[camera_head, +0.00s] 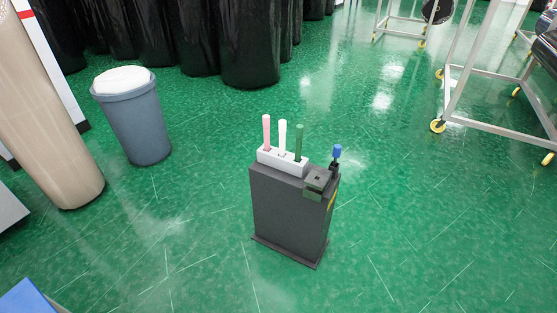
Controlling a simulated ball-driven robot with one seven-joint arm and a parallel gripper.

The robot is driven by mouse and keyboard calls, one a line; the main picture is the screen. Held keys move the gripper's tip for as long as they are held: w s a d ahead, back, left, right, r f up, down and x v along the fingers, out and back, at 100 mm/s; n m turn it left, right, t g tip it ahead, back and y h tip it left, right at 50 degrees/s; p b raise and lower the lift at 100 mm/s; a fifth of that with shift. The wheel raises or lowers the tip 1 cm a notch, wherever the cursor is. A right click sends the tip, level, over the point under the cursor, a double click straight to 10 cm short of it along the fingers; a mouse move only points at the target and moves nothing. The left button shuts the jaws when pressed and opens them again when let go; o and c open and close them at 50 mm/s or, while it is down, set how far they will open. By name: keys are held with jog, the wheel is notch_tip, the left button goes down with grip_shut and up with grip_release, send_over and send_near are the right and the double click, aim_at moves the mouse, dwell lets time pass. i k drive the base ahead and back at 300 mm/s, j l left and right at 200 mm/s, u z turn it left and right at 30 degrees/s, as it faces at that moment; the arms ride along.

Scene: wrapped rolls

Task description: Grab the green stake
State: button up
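The green stake (299,141) stands upright in a white holder block (268,160) on top of a dark grey box-shaped stand (285,213). It is the rightmost of three stakes in the block. A white stake (282,136) stands beside it, and a pink stake (266,131) is at the left end. The lower end of the green stake is hidden in the block. My gripper is not in view.
A small dark green block (316,183) and a blue-topped piece (337,152) sit at the stand's right end. A grey bin (136,121) stands left. Black wrapped rolls (248,45) line the back; a wheeled frame (490,85) is right. The floor around the stand is clear.

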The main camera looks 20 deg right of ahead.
aim_at(299, 128)
jog(key=i+l, duration=0.15)
jog(key=l, duration=0.25)
jog(key=i+l, duration=0.1)
jog(key=l, duration=0.35)
jog(key=u, duration=0.25)
jog(key=i+l+u, duration=0.15)
jog(key=l+u, duration=0.25)
jog(key=i+l+u, duration=0.15)
jog(key=l+u, duration=0.25)
jog(key=i+l+u, duration=0.1)
jog(key=l, duration=0.65)
jog(key=i+l+u, duration=0.1)
jog(key=l, duration=0.6)
jog(key=i+l+u, duration=0.1)
jog(key=l, duration=0.65)
